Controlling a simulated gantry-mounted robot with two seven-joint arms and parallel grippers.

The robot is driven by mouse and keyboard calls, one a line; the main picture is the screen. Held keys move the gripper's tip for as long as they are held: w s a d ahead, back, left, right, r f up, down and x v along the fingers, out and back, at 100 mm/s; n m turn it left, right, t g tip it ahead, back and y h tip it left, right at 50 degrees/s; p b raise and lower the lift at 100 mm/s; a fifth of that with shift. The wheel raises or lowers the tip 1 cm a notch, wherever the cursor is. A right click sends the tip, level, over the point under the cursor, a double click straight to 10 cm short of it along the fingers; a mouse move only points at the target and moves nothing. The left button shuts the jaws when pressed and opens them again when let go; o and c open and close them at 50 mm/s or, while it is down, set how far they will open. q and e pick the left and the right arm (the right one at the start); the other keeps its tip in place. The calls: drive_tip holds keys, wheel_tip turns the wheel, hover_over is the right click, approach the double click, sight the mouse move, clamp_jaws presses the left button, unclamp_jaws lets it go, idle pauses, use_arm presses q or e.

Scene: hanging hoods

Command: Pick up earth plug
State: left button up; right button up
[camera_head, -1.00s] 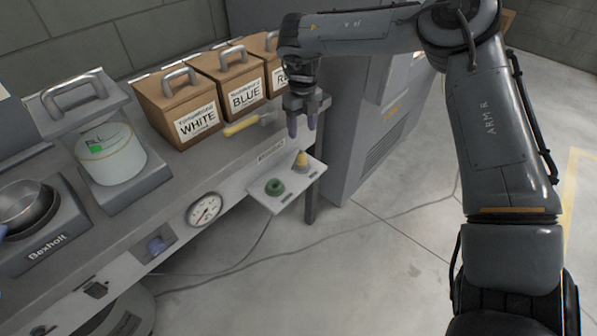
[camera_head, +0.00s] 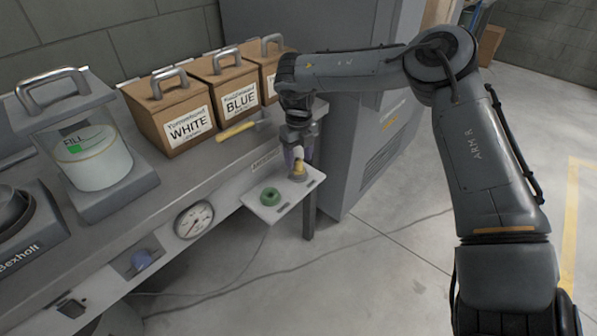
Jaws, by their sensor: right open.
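A small white shelf (camera_head: 281,208) juts from the front of the bench. On it are a yellow-topped plug with a grey base (camera_head: 298,173) and a green ring-shaped piece (camera_head: 270,196). Which of these is the earth plug, I cannot tell from any label. My right gripper (camera_head: 299,160) is open, pointing down, directly over the yellow-topped plug, with its fingertips around or just in front of its top. Contact cannot be made out. My left gripper is not in view.
A yellow-handled tool (camera_head: 236,131) lies on the bench behind the shelf. Boxes labelled WHITE (camera_head: 172,112) and BLUE (camera_head: 228,88) stand along the back. A grey cabinet (camera_head: 350,150) stands right of the shelf.

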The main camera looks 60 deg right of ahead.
sight(299, 168)
wheel_tip(299, 168, down, 3)
drive_tip(key=shift+r+b, duration=0.2)
drive_tip(key=shift+b, duration=0.35)
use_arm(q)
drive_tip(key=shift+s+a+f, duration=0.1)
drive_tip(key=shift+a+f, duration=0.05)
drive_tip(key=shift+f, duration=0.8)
use_arm(e)
drive_tip(key=shift+c, duration=0.8)
clamp_jaws()
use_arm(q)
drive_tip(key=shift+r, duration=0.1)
use_arm(e)
drive_tip(key=shift+r, duration=0.15)
